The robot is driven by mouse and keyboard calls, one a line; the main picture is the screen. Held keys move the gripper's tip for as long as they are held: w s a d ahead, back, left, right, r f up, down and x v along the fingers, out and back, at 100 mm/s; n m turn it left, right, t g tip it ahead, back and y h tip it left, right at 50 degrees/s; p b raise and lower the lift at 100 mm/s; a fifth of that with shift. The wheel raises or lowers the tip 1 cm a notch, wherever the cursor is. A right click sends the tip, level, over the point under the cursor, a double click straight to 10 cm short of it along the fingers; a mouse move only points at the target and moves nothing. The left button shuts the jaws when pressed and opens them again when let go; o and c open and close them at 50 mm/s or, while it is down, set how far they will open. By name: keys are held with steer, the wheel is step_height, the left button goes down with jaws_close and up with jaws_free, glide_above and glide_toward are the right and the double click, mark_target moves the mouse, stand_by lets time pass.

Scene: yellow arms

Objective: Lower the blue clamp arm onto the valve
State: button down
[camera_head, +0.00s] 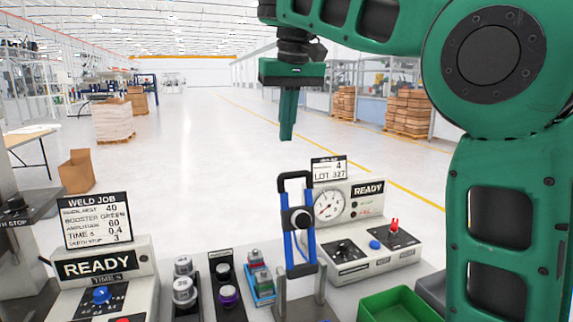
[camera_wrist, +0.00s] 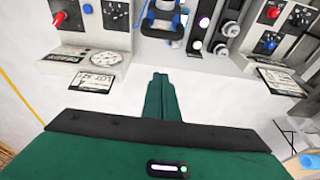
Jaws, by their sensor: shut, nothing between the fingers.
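The blue clamp arm (camera_head: 311,242) stands raised and upright on a grey base at the front of the bench, with a black handle bar across its top. The clamp also shows at the top of the wrist view (camera_wrist: 165,22). I cannot make out the valve for certain. My green gripper (camera_head: 286,138) hangs fingers down, shut and empty, above and apart from the clamp. In the wrist view its fingers (camera_wrist: 160,76) lie together.
A READY box with a gauge and knobs (camera_head: 375,262) stands right of the clamp. A green bin (camera_head: 400,306) is at the front right. Trays with metal and purple parts (camera_head: 228,296) and the weld job box (camera_head: 104,268) are to the left. The air above the bench is open.

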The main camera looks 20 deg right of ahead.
steer(key=shift+f, duration=0.5)
steer(key=shift+d+f, duration=0.1)
steer(key=shift+f, duration=0.3)
steer(key=shift+w+f, duration=0.1)
steer(key=shift+f, duration=0.05)
steer(key=shift+a+f, duration=0.2)
steer(key=shift+f, duration=0.25)
steer(key=s+f, duration=0.1)
steer(key=f, duration=0.2)
steer(key=s+f, duration=0.1)
steer(key=shift+s+a+f, duration=0.1)
steer(key=shift+s+f, duration=0.1)
steer(key=shift+s, duration=0.15)
stand_by(0.3)
